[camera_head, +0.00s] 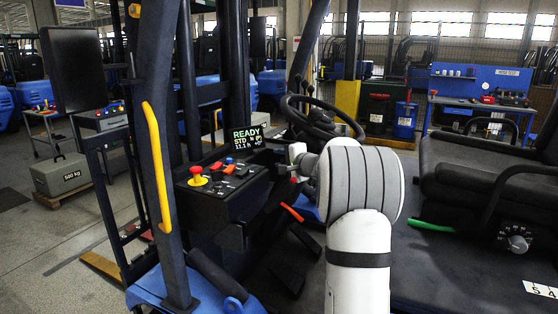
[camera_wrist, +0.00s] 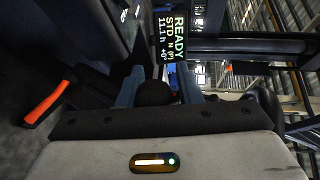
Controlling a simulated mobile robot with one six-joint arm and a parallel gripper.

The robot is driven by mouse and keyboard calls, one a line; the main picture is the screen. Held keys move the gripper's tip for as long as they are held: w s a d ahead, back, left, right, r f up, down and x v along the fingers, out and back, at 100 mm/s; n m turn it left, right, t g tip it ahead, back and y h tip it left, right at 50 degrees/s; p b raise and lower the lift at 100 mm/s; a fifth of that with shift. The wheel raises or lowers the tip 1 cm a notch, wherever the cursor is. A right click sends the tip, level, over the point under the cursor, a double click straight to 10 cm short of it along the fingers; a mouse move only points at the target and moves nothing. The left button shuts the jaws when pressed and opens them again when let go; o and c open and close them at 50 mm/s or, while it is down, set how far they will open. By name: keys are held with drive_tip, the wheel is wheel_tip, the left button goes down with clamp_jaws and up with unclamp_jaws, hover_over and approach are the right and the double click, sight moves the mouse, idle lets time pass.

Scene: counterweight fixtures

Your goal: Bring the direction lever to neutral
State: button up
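My gripper (camera_head: 298,160) is at the left side of the steering wheel, beside the console, and my arm hides part of that area. In the wrist view, the two blue-grey fingers of my gripper (camera_wrist: 158,85) stand apart. A round black knob (camera_wrist: 155,93) lies between them, and I cannot tell whether they touch it. It may be the direction lever's knob; its stem is hidden. The display (camera_head: 246,138) shows READY, STD and 11.1 h. In the wrist view, the display (camera_wrist: 172,38) is turned sideways and seems to show an N.
The steering wheel (camera_head: 322,118) is just behind my gripper. A red-handled lever (camera_head: 292,212) is below it. The console (camera_head: 222,185) has a red mushroom button (camera_head: 196,175) and small levers. A yellow grab handle (camera_head: 156,165) is at left, the seat (camera_head: 490,170) at right.

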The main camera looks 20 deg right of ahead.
drive_tip(key=o, duration=0.3)
drive_tip(key=shift+a, duration=0.15)
drive_tip(key=b+v, duration=0.2)
drive_tip(key=v, duration=0.6)
drive_tip(key=shift+w, duration=0.1)
idle(0.4)
